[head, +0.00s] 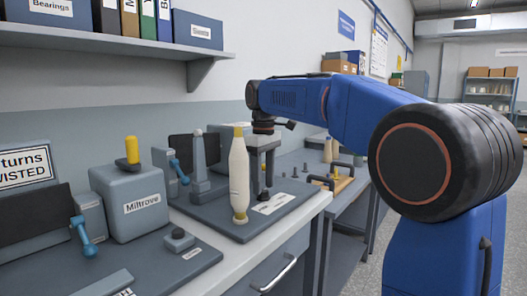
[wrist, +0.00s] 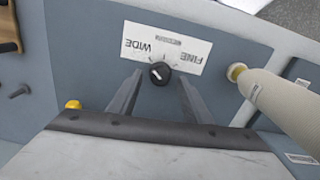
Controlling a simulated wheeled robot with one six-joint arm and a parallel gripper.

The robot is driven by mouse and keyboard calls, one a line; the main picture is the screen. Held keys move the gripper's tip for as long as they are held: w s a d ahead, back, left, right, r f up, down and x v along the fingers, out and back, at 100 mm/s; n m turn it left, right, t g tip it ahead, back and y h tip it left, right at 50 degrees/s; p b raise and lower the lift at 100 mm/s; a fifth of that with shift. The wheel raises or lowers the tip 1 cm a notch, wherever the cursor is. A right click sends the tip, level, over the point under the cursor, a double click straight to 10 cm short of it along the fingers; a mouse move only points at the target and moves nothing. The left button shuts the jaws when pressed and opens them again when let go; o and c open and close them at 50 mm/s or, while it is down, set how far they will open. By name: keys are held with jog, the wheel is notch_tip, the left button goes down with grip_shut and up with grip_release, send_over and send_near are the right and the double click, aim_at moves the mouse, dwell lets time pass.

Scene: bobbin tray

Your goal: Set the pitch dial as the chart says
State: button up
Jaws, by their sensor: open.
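The pitch dial (wrist: 160,73) is a small black knob beside a white plate (wrist: 183,47) marked WIDE and FINE, upside down in the wrist view. A white mark shows on the knob's upper left, roughly on the WIDE side, but its exact tick is too small to read. My gripper (wrist: 160,77) is open, with one finger on each side of the knob; contact is unclear. I cannot identify a readable chart.
The cream bobbin (head: 239,180) stands upright close to my gripper, and it shows in the wrist view (wrist: 285,100). A grey Miltrove box (head: 130,205) with a yellow knob stands left. A cut-off sign (head: 25,166) reads "urns WISTED". A wall sheet (head: 379,48) is unreadable.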

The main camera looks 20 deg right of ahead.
aim_at(264, 190)
notch_tip(264, 190, up, 16)
dwell(0.5)
jog(key=s+d+f+m+t, duration=0.1)
jog(key=s+d+f+m, duration=0.1)
jog(key=s+f, duration=0.9)
jog(key=s+d+f+m+t, duration=0.2)
jog(key=s+d+f+m, duration=0.1)
jog(key=s+f, duration=0.8)
jog(key=s+d+f+m+t, duration=0.1)
jog(key=s+d+f+m, duration=0.1)
jog(key=s+f, duration=1)
notch_tip(264, 190, down, 4)
jog(key=shift+d+r+m+t, duration=0.1)
jog(key=shift+d+m+t, duration=0.15)
jog(key=shift+m+t, duration=0.25)
